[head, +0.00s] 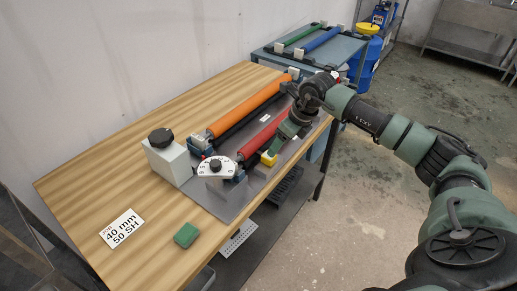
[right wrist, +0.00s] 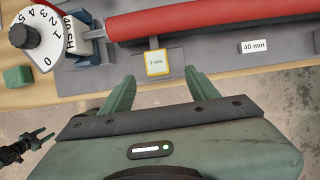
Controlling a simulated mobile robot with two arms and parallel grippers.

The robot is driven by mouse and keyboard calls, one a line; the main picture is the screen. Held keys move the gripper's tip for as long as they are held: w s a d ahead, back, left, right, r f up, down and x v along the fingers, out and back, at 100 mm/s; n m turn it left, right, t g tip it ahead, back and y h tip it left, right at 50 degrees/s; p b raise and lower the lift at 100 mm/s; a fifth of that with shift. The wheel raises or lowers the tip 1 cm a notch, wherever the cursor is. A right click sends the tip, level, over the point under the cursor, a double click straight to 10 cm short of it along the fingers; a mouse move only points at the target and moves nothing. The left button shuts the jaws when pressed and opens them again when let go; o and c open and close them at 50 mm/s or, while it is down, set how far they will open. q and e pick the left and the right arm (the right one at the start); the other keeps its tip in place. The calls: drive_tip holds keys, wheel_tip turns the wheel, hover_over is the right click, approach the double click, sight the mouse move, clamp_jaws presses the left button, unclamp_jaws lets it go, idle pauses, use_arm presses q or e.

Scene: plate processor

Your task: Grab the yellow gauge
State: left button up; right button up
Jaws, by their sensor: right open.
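The yellow gauge (head: 268,159) is a small yellow-edged block beside the near end of the red roller (head: 262,135). In the right wrist view the gauge (right wrist: 157,63) shows a white face marked 2 mm. My right gripper (head: 279,146) reaches over the table's right edge, close to the gauge. In the right wrist view its open green fingers (right wrist: 160,80) point at the gauge, one to each side of its near edge, with nothing held. A small dark pronged part at the left edge of that view (right wrist: 25,147) looks like my left gripper; its jaws are unclear.
A white dial (head: 215,168) stands left of the gauge, with a white box (head: 166,158) behind it. An orange roller (head: 248,103) lies beyond the red one. A green block (head: 186,235) and a 40 mm 50 SH card (head: 122,228) lie on the near wood.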

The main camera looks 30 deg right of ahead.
sight(269, 158)
drive_tip(key=p+x, duration=0.2)
drive_tip(key=x, duration=0.1)
drive_tip(key=shift+a, duration=0.25)
drive_tip(key=p+x, duration=0.1)
drive_tip(key=x, duration=0.2)
drive_tip(key=shift+w+a+r, duration=0.1)
drive_tip(key=shift+w+r, duration=0.05)
drive_tip(key=shift+w, duration=0.05)
drive_tip(key=shift+w+f, duration=0.15)
drive_tip(key=shift+f, duration=0.3)
clamp_jaws()
use_arm(q)
drive_tip(key=s+r, duration=0.2)
drive_tip(key=r, duration=0.1)
drive_tip(key=shift+s, duration=0.3)
use_arm(e)
drive_tip(key=shift+r, duration=0.1)
